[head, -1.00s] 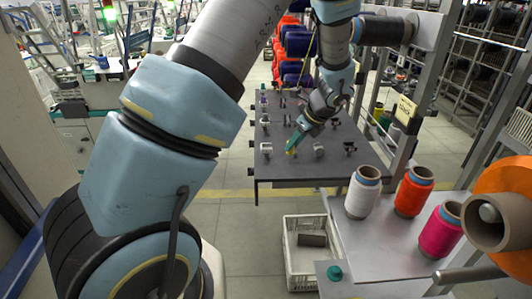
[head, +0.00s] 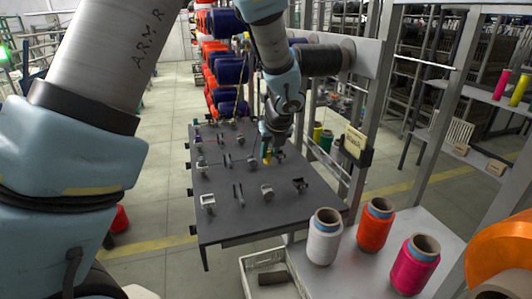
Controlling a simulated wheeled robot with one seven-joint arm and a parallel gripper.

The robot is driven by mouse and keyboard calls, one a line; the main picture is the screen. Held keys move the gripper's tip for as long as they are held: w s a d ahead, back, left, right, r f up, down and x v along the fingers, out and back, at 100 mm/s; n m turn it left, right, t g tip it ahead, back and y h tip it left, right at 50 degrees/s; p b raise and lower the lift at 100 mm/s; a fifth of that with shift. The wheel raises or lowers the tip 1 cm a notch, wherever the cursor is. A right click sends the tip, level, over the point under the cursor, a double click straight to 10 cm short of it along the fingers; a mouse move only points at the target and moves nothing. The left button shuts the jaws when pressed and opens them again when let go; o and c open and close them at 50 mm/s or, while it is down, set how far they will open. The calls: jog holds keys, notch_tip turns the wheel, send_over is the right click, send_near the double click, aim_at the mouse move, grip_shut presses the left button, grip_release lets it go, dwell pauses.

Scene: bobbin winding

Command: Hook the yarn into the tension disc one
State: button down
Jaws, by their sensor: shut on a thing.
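My gripper (head: 269,157) points down low over the dark grey table (head: 225,222), right of its middle. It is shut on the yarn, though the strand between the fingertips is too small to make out. A yellow yarn (head: 237,95) hangs from above at the table's far side. Several small metal fittings stand in rows on the table, among them a round one (head: 267,191) in front of my gripper and a square one (head: 208,201) at the front left. I cannot tell which is tension disc one.
White (head: 323,242), orange (head: 375,228) and pink (head: 415,265) yarn cones stand on a grey shelf at the front right. A pale crate (head: 258,264) lies below the table's front edge. A metal frame post (head: 368,110) rises right of the table.

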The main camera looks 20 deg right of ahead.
notch_tip(320, 180, down, 7)
jog(key=b, duration=0.6)
jog(key=shift+r, duration=0.2)
jog(key=shift+f, duration=0.1)
jog(key=shift+f+b, duration=1.4)
jog(key=shift+f, duration=0.4)
jog(key=shift+f, duration=0.1)
jog(key=shift+a, duration=0.15)
jog(key=shift+w+a+r+b, duration=0.15)
jog(key=shift+a+b, duration=0.05)
jog(key=shift+a, duration=1)
jog(key=shift+w+a+r+b, duration=0.1)
jog(key=shift+w+a+b, duration=0.05)
jog(key=shift+a, duration=1.05)
jog(key=shift+r, duration=0.1)
